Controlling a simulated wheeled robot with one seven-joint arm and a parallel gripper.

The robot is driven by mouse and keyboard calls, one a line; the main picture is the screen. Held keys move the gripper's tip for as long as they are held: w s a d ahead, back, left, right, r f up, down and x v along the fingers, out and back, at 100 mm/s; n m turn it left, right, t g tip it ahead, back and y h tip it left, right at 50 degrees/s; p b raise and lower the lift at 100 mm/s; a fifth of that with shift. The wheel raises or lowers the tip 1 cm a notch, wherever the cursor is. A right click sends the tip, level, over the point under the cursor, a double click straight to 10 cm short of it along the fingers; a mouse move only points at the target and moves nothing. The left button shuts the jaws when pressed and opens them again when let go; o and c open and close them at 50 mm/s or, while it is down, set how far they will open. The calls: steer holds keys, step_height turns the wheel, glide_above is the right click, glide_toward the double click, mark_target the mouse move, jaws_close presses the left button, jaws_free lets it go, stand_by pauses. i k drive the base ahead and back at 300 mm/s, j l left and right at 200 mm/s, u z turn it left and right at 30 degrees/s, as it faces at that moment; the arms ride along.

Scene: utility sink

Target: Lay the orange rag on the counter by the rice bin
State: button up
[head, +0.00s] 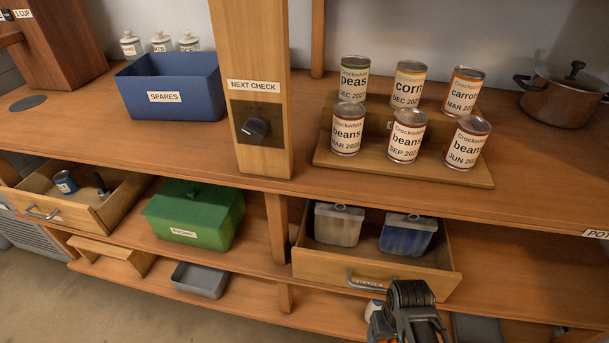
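My gripper (410,312) is a dark shape at the bottom right, in front of the open right drawer. Its fingers are not clear enough to show whether they are open or shut. Small orange patches show beside it at the bottom edge; I cannot tell whether they are rag or part of my arm. No orange rag is clearly in view. The counter (190,142) is a long wooden top. No bin with a readable rice label shows.
A blue SPARES bin (170,92) stands left of a wooden post (250,60). Several cans stand on a stepped rack (400,172), with a pot (562,98) at the far right. Two drawers stick out below the counter. Bare counter lies left of the post and right of the rack.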

mark_target(75, 119)
steer(key=j+u, duration=0.15)
steer(key=j, duration=0.3)
steer(key=i+j+u, duration=0.2)
steer(key=j, duration=0.2)
steer(key=j+u, duration=0.15)
steer(key=j, duration=0.25)
steer(key=i+j+u, duration=0.15)
steer(key=j, duration=0.25)
steer(key=i+j+u, duration=0.2)
steer(key=j, duration=0.2)
